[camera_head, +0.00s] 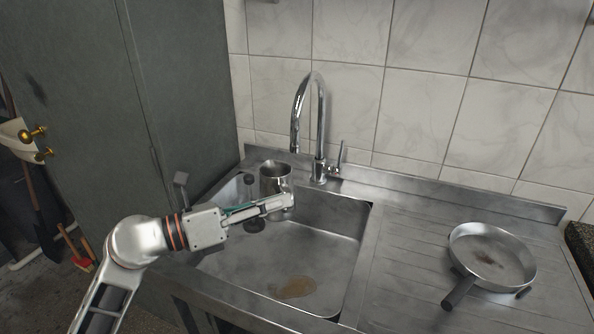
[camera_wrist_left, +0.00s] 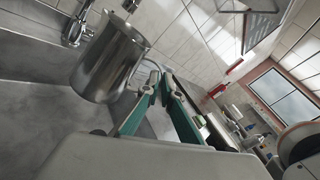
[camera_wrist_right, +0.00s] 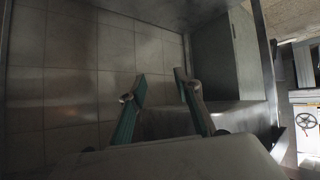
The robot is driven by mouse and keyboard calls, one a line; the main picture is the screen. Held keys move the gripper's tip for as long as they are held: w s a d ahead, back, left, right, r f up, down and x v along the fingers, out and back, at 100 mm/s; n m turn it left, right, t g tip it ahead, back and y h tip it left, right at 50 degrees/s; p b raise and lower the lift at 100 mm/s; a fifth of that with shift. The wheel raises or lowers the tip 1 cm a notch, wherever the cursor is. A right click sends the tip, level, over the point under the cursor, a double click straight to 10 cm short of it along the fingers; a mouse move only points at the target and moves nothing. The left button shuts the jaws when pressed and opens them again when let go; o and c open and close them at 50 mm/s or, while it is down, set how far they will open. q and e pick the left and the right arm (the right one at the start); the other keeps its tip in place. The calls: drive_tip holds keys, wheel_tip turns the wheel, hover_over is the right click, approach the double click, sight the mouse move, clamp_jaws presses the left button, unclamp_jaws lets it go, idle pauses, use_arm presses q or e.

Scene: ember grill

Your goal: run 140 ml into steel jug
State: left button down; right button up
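The steel jug (camera_head: 273,179) is upright over the left part of the sink, close to the tap's spout, with its opening slightly left of the spout end. The chrome tap (camera_head: 319,115) has a tall curved neck and a side lever (camera_head: 339,156); no stream shows. My left gripper (camera_head: 284,202) reaches in from the left. In the left wrist view the jug (camera_wrist_left: 108,64) is beside the fingertips (camera_wrist_left: 161,82), which close in on its handle; the grip itself is partly hidden. The jug's inside and any level are not visible. My right gripper (camera_wrist_right: 161,93) is open and empty.
The steel sink (camera_head: 330,225) has a brownish stain (camera_head: 296,288) on its floor. A frying pan (camera_head: 492,256) lies on the ribbed drainboard (camera_head: 410,240) at right. A tall grey cabinet (camera_head: 180,90) stands at left. The tiled wall (camera_head: 420,100) is behind the tap.

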sight(277, 215)
use_arm(q)
drive_tip(key=shift+f, duration=1.6)
